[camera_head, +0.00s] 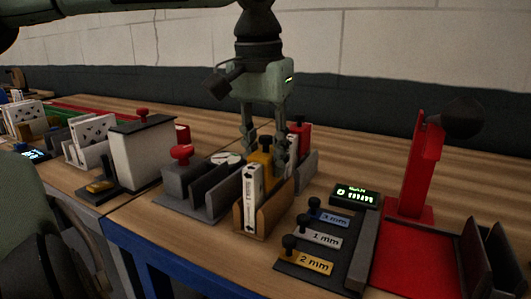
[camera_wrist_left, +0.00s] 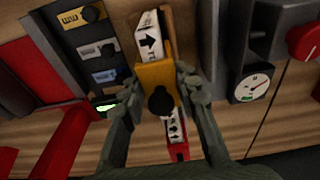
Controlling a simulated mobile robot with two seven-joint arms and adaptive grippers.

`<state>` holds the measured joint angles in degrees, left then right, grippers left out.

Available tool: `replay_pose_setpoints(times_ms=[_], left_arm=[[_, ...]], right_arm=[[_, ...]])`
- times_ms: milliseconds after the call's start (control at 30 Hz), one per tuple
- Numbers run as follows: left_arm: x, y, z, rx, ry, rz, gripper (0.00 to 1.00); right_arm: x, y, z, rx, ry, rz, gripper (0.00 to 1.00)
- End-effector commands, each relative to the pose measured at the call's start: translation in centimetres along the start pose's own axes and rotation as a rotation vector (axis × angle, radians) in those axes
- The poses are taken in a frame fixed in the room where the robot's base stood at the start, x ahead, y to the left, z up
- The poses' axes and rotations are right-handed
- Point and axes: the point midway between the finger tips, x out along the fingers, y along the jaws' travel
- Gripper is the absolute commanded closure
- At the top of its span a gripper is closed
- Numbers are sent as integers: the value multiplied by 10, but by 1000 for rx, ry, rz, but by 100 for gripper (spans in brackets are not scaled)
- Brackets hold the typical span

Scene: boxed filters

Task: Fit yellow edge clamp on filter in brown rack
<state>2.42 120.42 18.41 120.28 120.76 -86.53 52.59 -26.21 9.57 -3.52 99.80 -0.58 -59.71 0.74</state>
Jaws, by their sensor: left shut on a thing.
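The yellow edge clamp (camera_head: 261,163) with its black knob is between the fingers of my left gripper (camera_head: 265,150), which is shut on it. In the left wrist view the clamp (camera_wrist_left: 154,76) lies across the line of the white filter (camera_wrist_left: 150,42), with arrows showing at both ends. The filter (camera_head: 250,196) stands upright in the brown rack (camera_head: 277,208). The clamp is over the filter's top edge; I cannot tell if it is fully seated. My right gripper is not in view.
Left of the brown rack is a grey slotted rack (camera_head: 196,197) with a red knob. Right are labelled thickness blocks (camera_head: 318,240), a small display (camera_head: 355,195) and a red press (camera_head: 425,175). A white box (camera_head: 143,158) and card racks stand further left.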

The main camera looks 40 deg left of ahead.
Motion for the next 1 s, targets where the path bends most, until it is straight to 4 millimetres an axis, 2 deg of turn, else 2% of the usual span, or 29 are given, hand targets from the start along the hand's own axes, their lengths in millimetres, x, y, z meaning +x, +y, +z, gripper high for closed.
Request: replay_pose_setpoints(times_ms=[33, 67, 233, 500, 633, 767, 1000], left_arm=[[2, 0, 1, 0, -3, 0, 100], [2, 0, 1, 0, -3, 0, 66], [2, 0, 1, 0, -3, 0, 46], [1, 0, 1, 0, -3, 0, 46], [-7, 0, 0, -1, -1, 0, 46], [-28, 0, 0, -1, 2, 0, 46], [-80, 0, 0, -2, 1, -1, 46]], right_arm=[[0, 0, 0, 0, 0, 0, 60], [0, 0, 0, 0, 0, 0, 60], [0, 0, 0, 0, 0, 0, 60], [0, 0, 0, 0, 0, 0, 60], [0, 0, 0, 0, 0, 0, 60], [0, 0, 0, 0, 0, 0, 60], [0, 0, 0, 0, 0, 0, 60]])
